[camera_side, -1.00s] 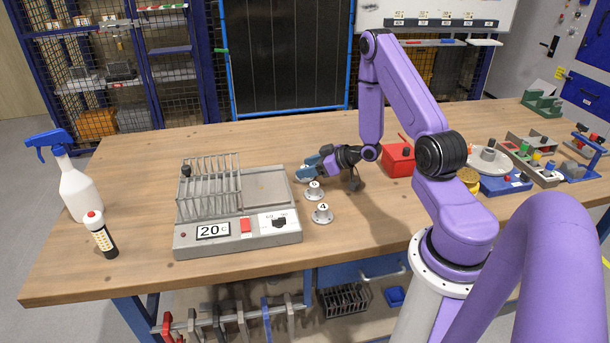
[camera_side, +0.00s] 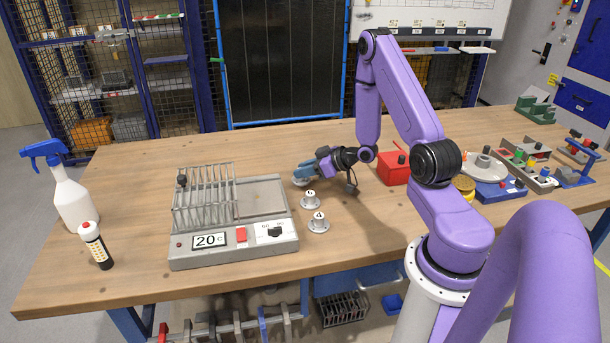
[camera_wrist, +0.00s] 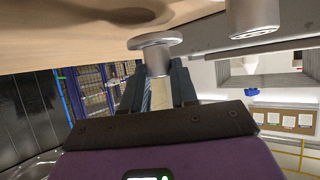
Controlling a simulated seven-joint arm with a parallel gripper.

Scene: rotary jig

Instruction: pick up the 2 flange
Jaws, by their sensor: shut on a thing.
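A grey metal flange (camera_side: 300,181) is at the tips of my gripper (camera_side: 308,173), behind two other flanges. In the wrist view its round disc and neck (camera_wrist: 156,55) show between the two dark fingers (camera_wrist: 158,85), which are shut on the neck. Its number is not visible. The disc is at or very near the tabletop; I cannot tell whether it touches. My gripper comes in from the right, nearly level. A flange marked 6 (camera_side: 310,200) and a flange marked 4 (camera_side: 318,223) stand upright in front.
A grey heater unit (camera_side: 235,225) with a wire rack stands left of the flanges. A red box (camera_side: 393,168) is right of my gripper. A spray bottle (camera_side: 72,195) and a small bottle (camera_side: 96,246) stand far left. The tabletop behind my gripper is clear.

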